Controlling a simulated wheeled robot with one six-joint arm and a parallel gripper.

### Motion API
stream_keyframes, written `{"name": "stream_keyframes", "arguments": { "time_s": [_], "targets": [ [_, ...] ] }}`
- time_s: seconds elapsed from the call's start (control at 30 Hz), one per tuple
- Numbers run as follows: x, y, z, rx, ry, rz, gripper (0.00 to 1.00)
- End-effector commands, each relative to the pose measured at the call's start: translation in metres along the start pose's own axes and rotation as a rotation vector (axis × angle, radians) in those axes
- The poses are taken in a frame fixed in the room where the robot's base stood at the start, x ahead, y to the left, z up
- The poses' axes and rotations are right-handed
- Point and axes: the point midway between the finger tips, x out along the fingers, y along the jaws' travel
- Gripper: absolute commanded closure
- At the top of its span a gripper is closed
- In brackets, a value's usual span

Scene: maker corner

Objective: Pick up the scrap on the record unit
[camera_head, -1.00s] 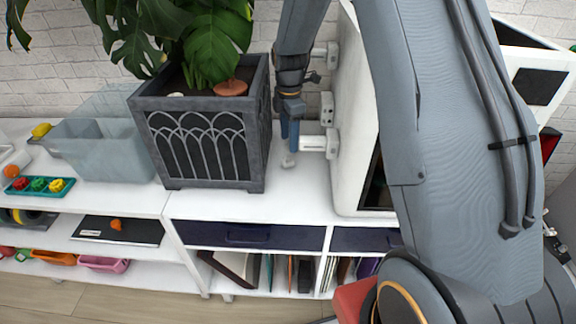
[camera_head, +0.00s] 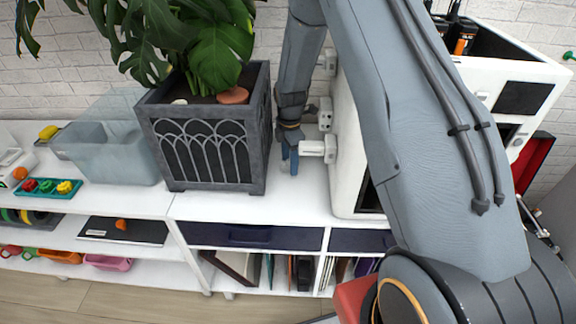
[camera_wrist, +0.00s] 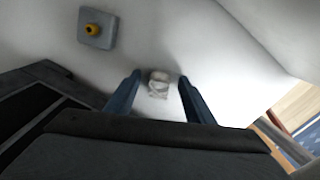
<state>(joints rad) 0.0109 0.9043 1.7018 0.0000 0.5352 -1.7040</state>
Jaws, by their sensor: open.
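The scrap (camera_wrist: 158,84) is a small, pale, crumpled piece on the white top of the record unit (camera_head: 235,206). In the wrist view it lies between the two blue fingertips of my gripper (camera_wrist: 160,79), with a gap to each side. In the head view my gripper (camera_head: 290,162) points down close to the unit top, between the planter and the white machine. The fingers are open and empty. The scrap cannot be made out in the head view, where the fingers cover that spot.
A dark planter (camera_head: 202,153) with a leafy plant stands left of my gripper. A white machine (camera_head: 345,186) stands close on its right. A small grey block with a yellow knob (camera_wrist: 97,29) shows in the wrist view. The unit's front strip is clear.

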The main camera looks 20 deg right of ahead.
Motion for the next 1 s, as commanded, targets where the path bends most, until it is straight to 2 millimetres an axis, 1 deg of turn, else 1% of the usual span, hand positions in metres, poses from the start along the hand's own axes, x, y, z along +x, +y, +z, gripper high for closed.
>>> {"name": "stream_keyframes", "arguments": {
  "time_s": [0.1, 0.13, 0.27, 0.3, 0.37, 0.4, 0.77, 0.9, 1.0],
  "targets": [
    [0.0, 0.0, 0.0, 0.0, 0.0, 0.0, 0.52],
    [0.0, 0.0, 0.0, 0.0, 0.0, 0.0, 0.53],
    [0.0, 0.0, 0.0, 0.0, 0.0, 0.0, 0.75],
    [0.0, 0.0, 0.0, 0.0, 0.0, 0.0, 0.82],
    [0.0, 0.0, 0.0, 0.0, 0.0, 0.0, 0.92],
    [0.0, 0.0, 0.0, 0.0, 0.0, 0.0, 0.95],
    [-0.002, 0.0, 0.0, 0.0, 0.0, 0.0, 0.95],
    [-0.009, 0.001, 0.0, 0.0, 0.0, 0.001, 0.95],
    [-0.019, 0.001, 0.0, 0.0, 0.0, 0.003, 0.95]
  ]
}}
